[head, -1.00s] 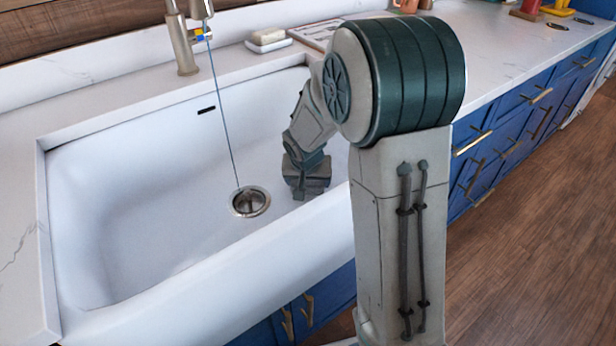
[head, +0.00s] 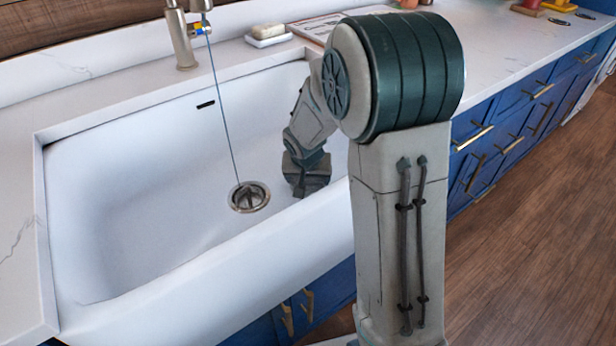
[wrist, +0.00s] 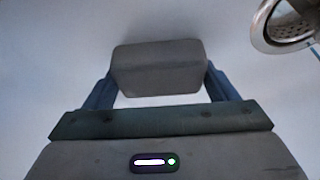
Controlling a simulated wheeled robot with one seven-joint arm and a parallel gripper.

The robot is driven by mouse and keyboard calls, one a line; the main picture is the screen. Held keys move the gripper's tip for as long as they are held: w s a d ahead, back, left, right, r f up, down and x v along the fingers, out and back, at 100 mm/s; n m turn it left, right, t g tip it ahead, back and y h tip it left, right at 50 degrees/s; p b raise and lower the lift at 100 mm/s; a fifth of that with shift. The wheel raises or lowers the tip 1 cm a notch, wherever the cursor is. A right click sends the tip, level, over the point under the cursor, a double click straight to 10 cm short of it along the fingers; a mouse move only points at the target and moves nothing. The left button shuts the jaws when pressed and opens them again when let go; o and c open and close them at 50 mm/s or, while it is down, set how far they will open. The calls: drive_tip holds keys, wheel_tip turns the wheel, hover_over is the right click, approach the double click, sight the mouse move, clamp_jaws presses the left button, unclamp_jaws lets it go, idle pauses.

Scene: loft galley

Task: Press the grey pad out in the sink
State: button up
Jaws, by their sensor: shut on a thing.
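The grey pad (wrist: 158,66) is a dark grey block with rounded edges in the wrist view. My gripper (wrist: 158,85) is shut on it, with one finger at each side. In the head view my gripper (head: 307,182) is low inside the white sink (head: 140,210), to the right of the drain. The pad is hard to tell from the gripper there. Whether the pad touches the sink floor cannot be told.
The metal drain (head: 249,197) is left of my gripper, and it also shows in the wrist view (wrist: 285,30). A thin blue stream falls from the tap (head: 183,40) to the drain. A soap dish (head: 268,38) stands on the back rim. The sink's left side is clear.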

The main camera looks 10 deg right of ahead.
drive_tip(key=shift+f+b, duration=0.6)
idle(0.4)
drive_tip(key=shift+s+f+b, duration=0.25)
drive_tip(key=shift+f+b, duration=0.05)
drive_tip(key=shift+b, duration=0.05)
idle(2.3)
drive_tip(key=shift+w+r+p, duration=0.15)
drive_tip(key=shift+r+p, duration=1.6)
drive_tip(key=shift+r, duration=0.9)
drive_tip(key=shift+w+r+p, duration=0.1)
drive_tip(key=shift+r+p, duration=1.6)
drive_tip(key=shift+r, duration=0.9)
drive_tip(key=shift+f, duration=0.2)
wheel_tip(320, 180, down, 8)
drive_tip(key=b, duration=0.8)
drive_tip(key=shift+f, duration=0.2)
drive_tip(key=shift+f+b, duration=0.25)
drive_tip(key=shift+b, duration=0.15)
